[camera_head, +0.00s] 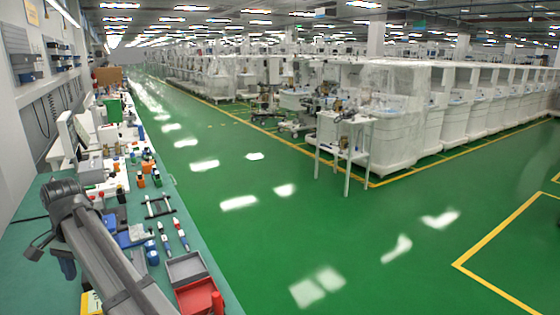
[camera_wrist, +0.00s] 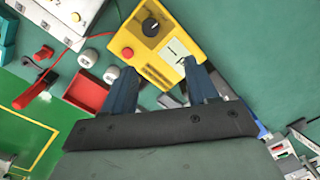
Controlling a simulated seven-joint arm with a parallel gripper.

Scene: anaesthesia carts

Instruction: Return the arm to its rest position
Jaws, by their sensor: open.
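My arm reaches up from the bottom left of the head view over the green bench (camera_head: 28,205). My gripper (camera_head: 65,268) hangs down at its end, small and partly hidden in that view. In the wrist view my gripper (camera_wrist: 160,68) has its two dark blue fingers apart. A yellow box (camera_wrist: 146,46) with a black knob and a red button shows beyond and between the fingertips. I cannot tell the gap between box and fingers. Part of a yellow box (camera_head: 92,303) also shows at the bottom of the head view, beside my arm.
A red tray (camera_head: 194,296) and a grey tray (camera_head: 187,268) lie near the bench's right edge. Bottles, tools and devices crowd the bench farther back. The wall (camera_head: 18,130) stands close on the left. The green floor (camera_head: 270,225) to the right is open.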

